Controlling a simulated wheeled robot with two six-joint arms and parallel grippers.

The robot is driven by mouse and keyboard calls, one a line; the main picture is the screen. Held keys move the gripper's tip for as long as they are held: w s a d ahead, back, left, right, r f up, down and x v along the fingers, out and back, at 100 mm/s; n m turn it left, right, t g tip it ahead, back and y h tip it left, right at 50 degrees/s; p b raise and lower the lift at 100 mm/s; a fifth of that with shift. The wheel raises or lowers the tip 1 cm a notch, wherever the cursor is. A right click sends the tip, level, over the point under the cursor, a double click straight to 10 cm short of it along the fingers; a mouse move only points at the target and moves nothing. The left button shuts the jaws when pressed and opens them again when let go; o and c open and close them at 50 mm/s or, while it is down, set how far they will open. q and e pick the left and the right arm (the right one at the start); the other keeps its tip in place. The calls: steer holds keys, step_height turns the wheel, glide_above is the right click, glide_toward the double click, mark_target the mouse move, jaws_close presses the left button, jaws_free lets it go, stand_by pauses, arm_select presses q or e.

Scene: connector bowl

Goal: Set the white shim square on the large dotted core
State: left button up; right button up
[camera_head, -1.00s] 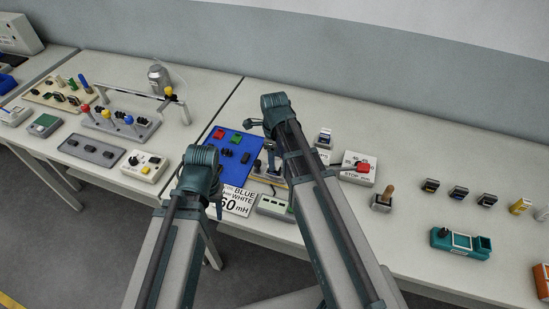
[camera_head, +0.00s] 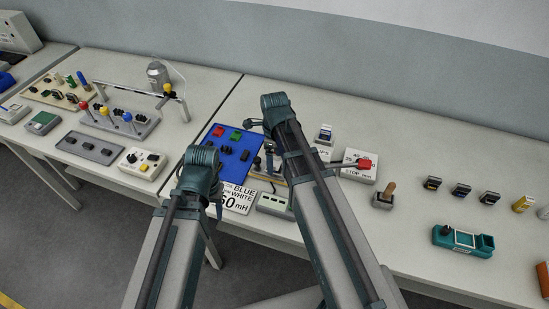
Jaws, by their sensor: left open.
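My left gripper (camera_head: 216,203) hangs below its wrist by the printed card and the blue mat's lower left edge; it is open, with its fingers mostly hidden. My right gripper (camera_head: 257,124) is at the blue mat's upper right edge; the arm hides much of it and its jaw state is unclear. The blue mat (camera_head: 213,155) carries a red piece (camera_head: 218,131), a green piece (camera_head: 236,135) and small dark pieces (camera_head: 225,152). A card (camera_head: 238,197) reads "BLUE", "WHITE" and "60 mH". I cannot make out the white shim or the large dotted core; both are too small or hidden.
A grey device (camera_head: 273,203) stands right of the card, partly behind my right arm. A white box with a red part (camera_head: 355,166) and a wooden-handled stamp (camera_head: 383,197) stand further right. A teal holder (camera_head: 463,241) lies near the front edge. The bench between them is bare.

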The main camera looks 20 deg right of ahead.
steer(key=shift+r, duration=0.15)
step_height(320, 180, up, 14)
steer(key=p, duration=1.3)
steer(key=shift+f+p, duration=0.25)
steer(key=shift+p, duration=0.15)
steer(key=s+a+f+n+b, duration=0.3)
steer(key=s+a+n, duration=0.2)
steer(key=n, duration=0.9)
steer(key=s+a+f+n+h+b, duration=0.1)
steer(key=s+a+f+n+b, duration=0.3)
steer(key=s+n, duration=0.5)
steer(key=a+n, duration=0.1)
steer(key=n, duration=0.4)
steer(key=shift+s+a+n, duration=0.15)
steer(key=shift+a+n, duration=0.1)
steer(key=shift+n, duration=0.05)
